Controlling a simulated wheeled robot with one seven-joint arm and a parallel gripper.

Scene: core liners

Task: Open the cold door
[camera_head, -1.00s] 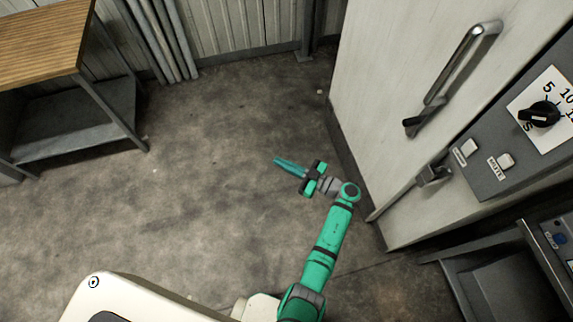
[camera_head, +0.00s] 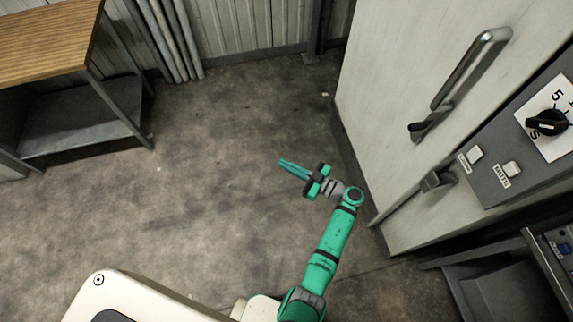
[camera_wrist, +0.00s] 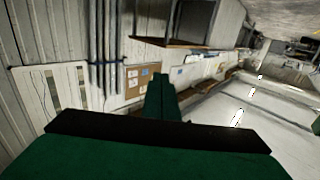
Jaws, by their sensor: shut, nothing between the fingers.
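The cold door (camera_head: 390,90) is a tall pale panel at the right of the head view, and it looks shut. A long metal bar handle (camera_head: 468,72) runs up it, with a dark latch piece (camera_head: 428,124) at its lower end. My gripper (camera_head: 281,162) is shut and empty, over the bare floor to the left of the door, pointing left, away from the handle. In the wrist view my gripper (camera_wrist: 160,80) shows its fingers together against a far wall and floor. The handle is not in the wrist view.
A grey control panel (camera_head: 500,178) with a black dial (camera_head: 546,122) and buttons is right of the door. A wood-topped table (camera_head: 45,40) stands at the upper left, with pipes (camera_head: 165,40) beside it. The floor (camera_head: 190,190) between is clear.

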